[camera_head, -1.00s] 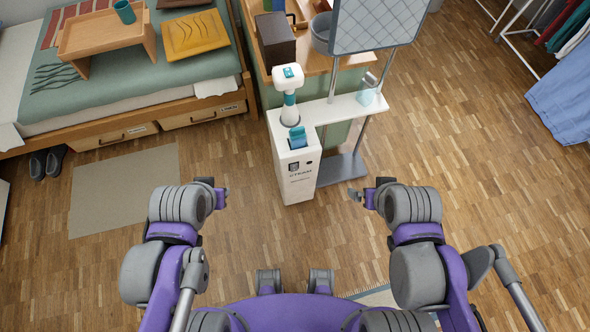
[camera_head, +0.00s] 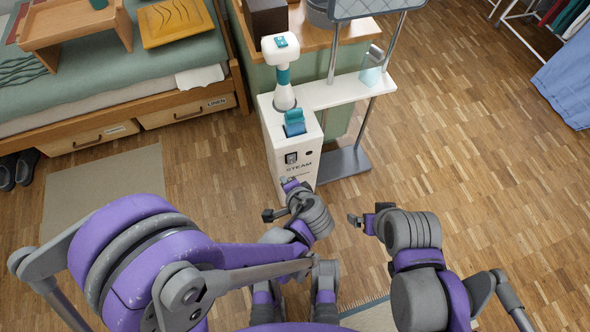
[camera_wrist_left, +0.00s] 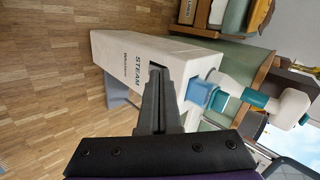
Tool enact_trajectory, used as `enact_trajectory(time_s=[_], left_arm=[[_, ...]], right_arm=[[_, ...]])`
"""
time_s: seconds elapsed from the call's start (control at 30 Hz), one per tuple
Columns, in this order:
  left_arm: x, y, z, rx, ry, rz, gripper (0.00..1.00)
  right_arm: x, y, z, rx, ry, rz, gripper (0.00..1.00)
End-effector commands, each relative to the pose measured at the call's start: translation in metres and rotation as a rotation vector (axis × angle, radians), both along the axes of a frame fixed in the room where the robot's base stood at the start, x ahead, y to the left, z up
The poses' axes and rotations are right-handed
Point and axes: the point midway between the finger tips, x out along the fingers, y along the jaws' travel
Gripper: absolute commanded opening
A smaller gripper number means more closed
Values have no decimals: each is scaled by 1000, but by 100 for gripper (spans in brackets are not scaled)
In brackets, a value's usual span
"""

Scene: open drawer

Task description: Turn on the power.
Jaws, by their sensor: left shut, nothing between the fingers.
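A white box-shaped steamer (camera_head: 273,135) marked STEAM stands on the floor in the upper middle of the head view. A small dark-framed power switch (camera_head: 291,158) is on its front face. My left gripper (camera_head: 284,180) is just in front of that face, below the switch; I cannot tell whether it touches. In the left wrist view its fingers (camera_wrist_left: 156,78) are together and empty, pointing at the steamer (camera_wrist_left: 150,52). The switch cannot be made out there, likely hidden by the fingers. My right gripper (camera_head: 355,219) is apart from the steamer, at its lower right.
A blue tank (camera_head: 294,123) and a white-and-teal steam head (camera_head: 282,70) are on the steamer's top. A white shelf (camera_head: 345,90) with metal poles adjoins it on the right. A bed with drawers (camera_head: 185,112) stands at left.

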Motion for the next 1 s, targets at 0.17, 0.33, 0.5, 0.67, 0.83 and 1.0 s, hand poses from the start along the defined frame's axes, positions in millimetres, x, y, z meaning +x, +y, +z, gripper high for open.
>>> enact_trajectory(time_s=[0.17,0.33,0.5,0.67,0.83,1.0], left_arm=[[1,-40,-50,98,-63,-113,0],[-2,-58,-67,145,-103,-165,0],[-3,-62,-69,158,-114,-177,0],[-3,-62,-68,157,-113,-176,0],[0,-61,-70,157,-113,-175,0],[16,-55,-83,158,-112,-172,0]], right_arm=[[3,0,-36,0,12,0,100],[5,0,-47,0,16,0,100],[5,0,-48,0,16,0,100],[5,0,-48,0,16,0,100],[5,0,-49,0,16,0,100],[6,0,-55,0,18,0,100]])
